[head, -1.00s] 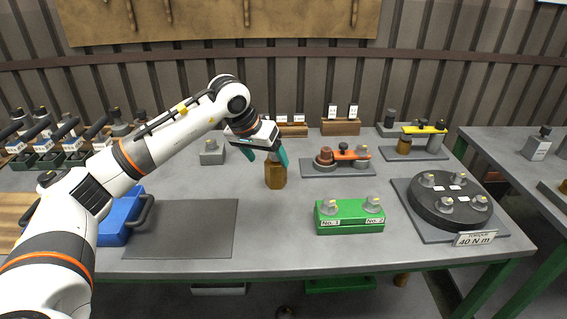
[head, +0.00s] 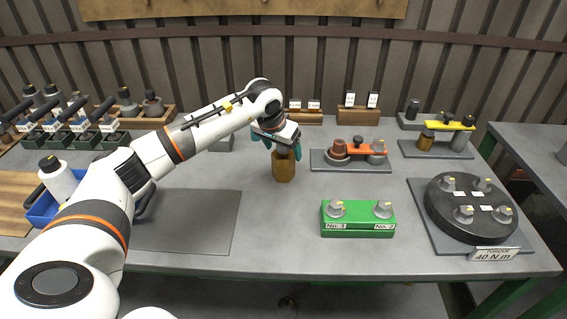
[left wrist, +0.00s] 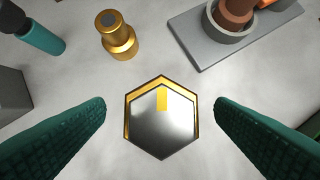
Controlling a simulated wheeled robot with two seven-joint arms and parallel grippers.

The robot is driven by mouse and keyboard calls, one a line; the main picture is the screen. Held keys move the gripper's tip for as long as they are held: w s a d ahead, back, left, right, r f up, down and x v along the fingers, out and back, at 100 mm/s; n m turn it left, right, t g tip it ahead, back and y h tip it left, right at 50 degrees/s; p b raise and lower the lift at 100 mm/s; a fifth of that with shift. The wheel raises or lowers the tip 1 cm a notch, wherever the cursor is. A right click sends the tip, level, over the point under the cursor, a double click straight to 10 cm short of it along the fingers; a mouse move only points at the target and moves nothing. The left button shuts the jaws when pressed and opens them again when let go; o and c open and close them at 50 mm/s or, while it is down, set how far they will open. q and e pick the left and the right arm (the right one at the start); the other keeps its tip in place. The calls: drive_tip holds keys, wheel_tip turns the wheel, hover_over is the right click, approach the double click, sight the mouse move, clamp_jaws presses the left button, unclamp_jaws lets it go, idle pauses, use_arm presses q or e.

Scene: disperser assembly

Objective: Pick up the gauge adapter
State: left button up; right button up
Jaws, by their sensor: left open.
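A brass-coloured hexagonal piece (head: 284,166) stands upright on the grey table, below and partly behind my left gripper. I take it to be the gauge adapter, though no label shows. In the left wrist view its flat steel hexagonal top (left wrist: 160,122), with a yellow mark and a brass rim, lies between the fingers. My left gripper (head: 282,148) has teal fingers spread open over the top of the piece. In the left wrist view a clear gap shows on both sides, so the fingers do not appear to touch it. My right gripper is not in view.
A green block (head: 357,228) with two knobs stands to the front right. An orange-armed fixture (head: 318,164) is close on the right. In the wrist view a brass cylinder (left wrist: 117,38) stands just beyond the piece. A dark mat (head: 190,232) lies front left.

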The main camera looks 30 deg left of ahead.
use_arm(q)
drive_tip(key=x, duration=0.3)
drive_tip(key=shift+f, duration=0.15)
drive_tip(key=c, duration=1.5)
drive_tip(key=shift+w, duration=0.15)
clamp_jaws()
drive_tip(key=shift+r, duration=0.25)
